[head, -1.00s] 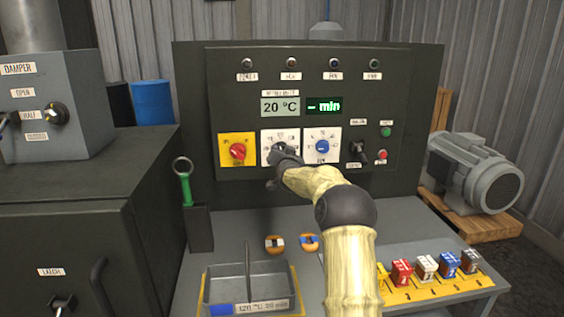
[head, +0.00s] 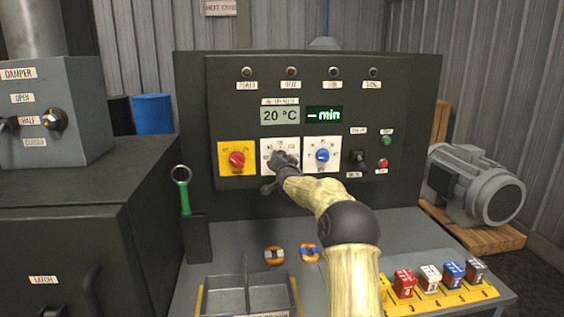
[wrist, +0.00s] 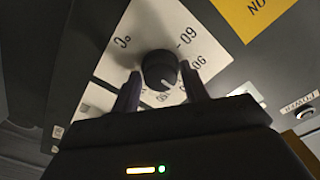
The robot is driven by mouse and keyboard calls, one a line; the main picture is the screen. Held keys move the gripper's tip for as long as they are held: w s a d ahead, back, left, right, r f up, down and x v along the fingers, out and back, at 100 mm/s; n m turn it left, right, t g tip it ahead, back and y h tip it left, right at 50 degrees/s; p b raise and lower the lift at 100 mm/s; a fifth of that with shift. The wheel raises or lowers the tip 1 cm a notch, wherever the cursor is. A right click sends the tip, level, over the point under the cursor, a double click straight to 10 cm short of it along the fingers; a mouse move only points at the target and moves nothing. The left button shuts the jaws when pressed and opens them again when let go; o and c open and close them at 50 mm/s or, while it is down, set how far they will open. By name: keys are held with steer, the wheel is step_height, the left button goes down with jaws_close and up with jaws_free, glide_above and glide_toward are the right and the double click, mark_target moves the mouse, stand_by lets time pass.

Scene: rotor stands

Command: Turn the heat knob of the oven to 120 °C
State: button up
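The heat knob shows in the wrist view as a round dark knob (wrist: 159,69) on a white plate with a printed scale. Its pale pointer mark is toward the lower right in that view. In the head view the white plate (head: 268,146) is the middle one of three under the displays, and my gripper hides most of the knob. My gripper (wrist: 161,80) has its two fingers apart, one on each side of the knob, with small gaps seeming to show; contact is hard to judge. The temperature display (head: 280,116) reads 20 °C.
A red knob (head: 236,160) on a yellow plate is close on the left, and a blue knob (head: 322,155) close on the right. A black switch (head: 357,160) and two buttons sit farther right. A divided tray (head: 225,298) and colored blocks are on the bench below.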

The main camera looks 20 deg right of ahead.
steer(key=shift+o, duration=1.1)
steer(key=b+v, duration=0.5)
steer(key=v, duration=1.2)
steer(key=shift+s, duration=0.25)
steer(key=shift+r, duration=0.1)
steer(key=shift+a, duration=0.1)
